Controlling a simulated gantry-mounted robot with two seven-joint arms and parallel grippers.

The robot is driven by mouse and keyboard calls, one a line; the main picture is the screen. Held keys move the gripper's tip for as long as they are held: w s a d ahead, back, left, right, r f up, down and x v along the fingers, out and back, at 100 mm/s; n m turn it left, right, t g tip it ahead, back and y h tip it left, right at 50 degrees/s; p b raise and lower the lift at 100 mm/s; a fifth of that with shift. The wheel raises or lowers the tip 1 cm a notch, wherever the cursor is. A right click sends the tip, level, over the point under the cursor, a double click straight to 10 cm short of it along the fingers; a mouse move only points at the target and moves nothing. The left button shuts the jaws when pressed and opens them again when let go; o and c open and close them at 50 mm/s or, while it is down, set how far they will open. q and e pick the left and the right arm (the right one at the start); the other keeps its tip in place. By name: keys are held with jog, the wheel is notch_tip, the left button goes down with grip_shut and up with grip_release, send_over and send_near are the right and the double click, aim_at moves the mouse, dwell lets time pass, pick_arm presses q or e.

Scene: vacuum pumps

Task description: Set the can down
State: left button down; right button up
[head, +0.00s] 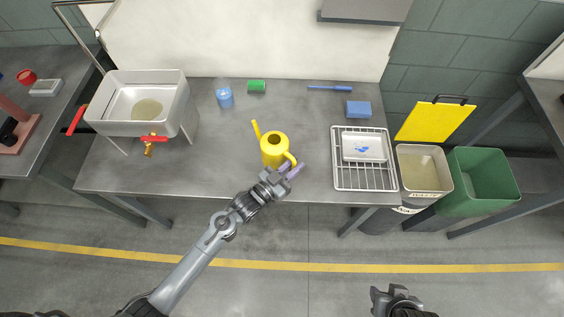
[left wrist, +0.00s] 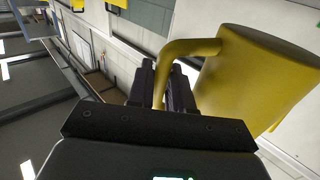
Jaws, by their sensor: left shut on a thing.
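The yellow watering can (head: 272,150) is over the front middle of the grey table, its spout pointing to the back left. My left gripper (head: 290,172) is at the can's handle, on the front right side. In the left wrist view the fingers (left wrist: 168,85) are shut around the yellow handle, and the can's body (left wrist: 250,80) fills the upper right. I cannot tell whether the can's base touches the table. My right gripper (head: 392,296) is low in the head view, away from the table; its jaw state is unclear.
A sink-like basin (head: 120,102) with red handles stands at the table's left. A wire rack (head: 342,178) holds a white tray (head: 364,147).

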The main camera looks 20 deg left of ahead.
pick_arm(q)
jog(key=shift+w+d+r, duration=0.2)
jog(key=shift+w, duration=0.05)
jog(key=shift+p, duration=0.3)
notch_tip(320, 180, down, 6)
jog(key=b, duration=0.4)
jog(key=shift+r, duration=0.15)
jog(key=shift+f, duration=0.45)
jog(key=shift+f+b, duration=0.3)
jog(key=shift+b, duration=0.15)
jog(key=c, duration=0.9)
grip_release()
jog(key=shift+c, duration=0.2)
